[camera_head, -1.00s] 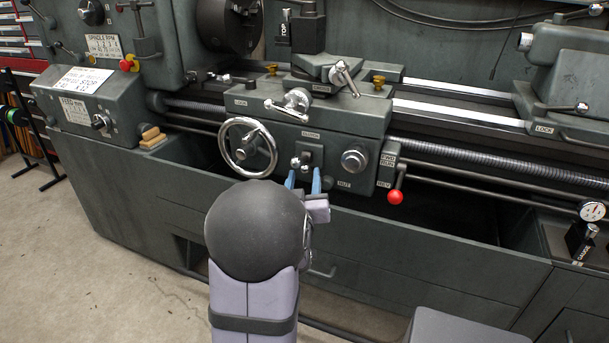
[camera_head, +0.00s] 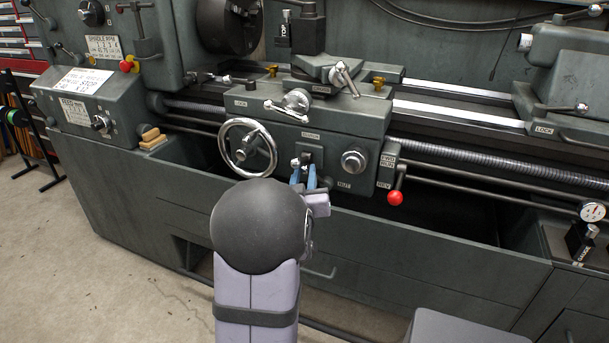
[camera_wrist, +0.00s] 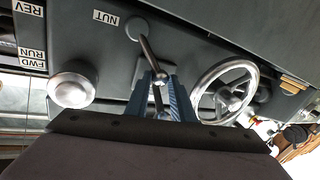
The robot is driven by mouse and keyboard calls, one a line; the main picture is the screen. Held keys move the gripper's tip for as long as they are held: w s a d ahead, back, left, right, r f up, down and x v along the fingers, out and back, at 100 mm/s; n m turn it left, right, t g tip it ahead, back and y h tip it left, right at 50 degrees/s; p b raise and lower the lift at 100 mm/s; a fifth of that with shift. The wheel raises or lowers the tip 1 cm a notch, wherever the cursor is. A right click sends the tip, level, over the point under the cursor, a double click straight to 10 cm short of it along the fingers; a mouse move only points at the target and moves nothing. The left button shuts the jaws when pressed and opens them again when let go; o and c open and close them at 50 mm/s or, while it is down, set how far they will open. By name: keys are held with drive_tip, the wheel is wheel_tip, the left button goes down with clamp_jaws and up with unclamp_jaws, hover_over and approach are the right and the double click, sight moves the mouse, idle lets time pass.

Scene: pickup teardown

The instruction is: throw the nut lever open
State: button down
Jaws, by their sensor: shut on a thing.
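The nut lever (camera_wrist: 149,52) is a shiny rod on a round boss beside the NUT label (camera_wrist: 105,17) in the wrist view. From the boss it runs toward my fingertips. My gripper (camera_wrist: 163,84) has its two blue fingers shut on the lever's free end, with the grip partly covered. In the head view my gripper (camera_head: 303,174) is at the front of the grey apron, below the clutch label (camera_head: 310,136).
The handwheel (camera_head: 248,147) is close to the left of my fingers. A round silver knob (camera_head: 353,160) and the red-ended FWD/REV lever (camera_head: 395,197) stand to the right. The tray front is below, with open floor at lower left.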

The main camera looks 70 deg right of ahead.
drive_tip(key=shift+w+f+n, duration=0.2)
drive_tip(key=shift+n, duration=0.1)
drive_tip(key=shift+w+a+f+n+g+y+p, duration=0.1)
drive_tip(key=shift+w+f+n+g+y+p, duration=0.35)
drive_tip(key=shift+f+n+p, duration=0.65)
drive_tip(key=shift+w+f+n+g+y+p, duration=0.4)
drive_tip(key=shift+f+n, duration=0.25)
drive_tip(key=shift+n, duration=0.85)
drive_tip(key=shift+w+a+f+n+g+y+p, duration=0.1)
drive_tip(key=shift+w+f+n+g+y+p, duration=0.35)
drive_tip(key=shift+f+n+p, duration=0.65)
drive_tip(key=shift+r, duration=0.1)
drive_tip(key=c, duration=1.5)
unclamp_jaws()
drive_tip(key=shift+c, duration=0.2)
drive_tip(key=shift+b, duration=0.45)
